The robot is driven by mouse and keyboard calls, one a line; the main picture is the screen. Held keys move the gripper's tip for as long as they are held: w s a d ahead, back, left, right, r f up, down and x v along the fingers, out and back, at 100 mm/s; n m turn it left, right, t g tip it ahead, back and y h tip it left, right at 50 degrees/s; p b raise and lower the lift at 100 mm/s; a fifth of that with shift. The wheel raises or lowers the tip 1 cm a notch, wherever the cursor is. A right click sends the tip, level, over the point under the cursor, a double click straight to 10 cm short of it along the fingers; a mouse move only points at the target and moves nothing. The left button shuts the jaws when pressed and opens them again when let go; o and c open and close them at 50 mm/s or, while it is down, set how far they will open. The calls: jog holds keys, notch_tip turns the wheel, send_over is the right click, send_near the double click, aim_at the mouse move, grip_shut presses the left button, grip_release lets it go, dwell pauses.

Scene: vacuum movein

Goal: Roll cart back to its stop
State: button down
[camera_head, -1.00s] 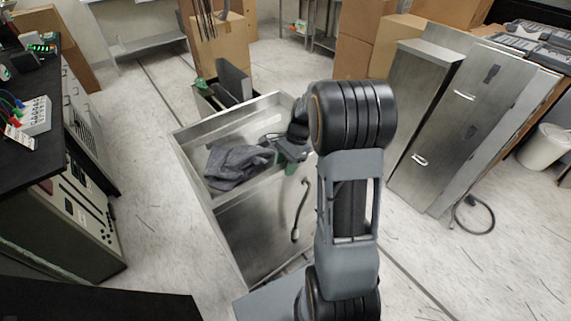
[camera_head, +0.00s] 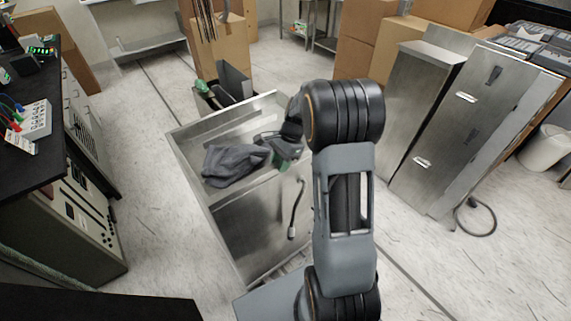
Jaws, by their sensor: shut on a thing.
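The cart (camera_head: 250,225) is a brushed-steel body in the middle of the view, with a shallow open tray on top. A grey cloth (camera_head: 234,163) lies crumpled in the tray. My gripper (camera_head: 281,154) is low over the tray's right part, just right of the cloth. It is shut on a part of the cart, with a bit of green showing beside the fingers. The fingers and the held part are mostly hidden by the wrist.
A dark open box (camera_head: 235,85) stands behind the cart. A bench with instruments (camera_head: 75,215) is on the left. Steel cabinets (camera_head: 440,130) and cardboard boxes (camera_head: 365,50) stand on the right. Floor lies clear between cart and bench.

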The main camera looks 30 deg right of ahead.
jog(key=shift+w+a+f, duration=0.1)
jog(key=shift+w+a, duration=0.05)
jog(key=shift+w, duration=0.4)
jog(key=shift+w+a+f, duration=0.1)
jog(key=shift+w, duration=0.45)
jog(key=shift+s, duration=0.15)
jog(key=c, duration=1.2)
grip_release()
jog(key=shift+s+d+r, duration=0.15)
jog(key=shift+s, duration=0.3)
jog(key=shift+o, duration=0.5)
jog(key=shift+s+d+r, duration=0.1)
jog(key=shift+s, duration=0.15)
jog(key=shift+o, duration=1.3)
jog(key=shift+w, duration=0.15)
jog(key=shift+w+a, duration=0.15)
jog(key=shift+a, duration=0.05)
jog(key=shift+d, duration=0.1)
jog(key=v, duration=1.3)
jog(key=shift+r, duration=0.35)
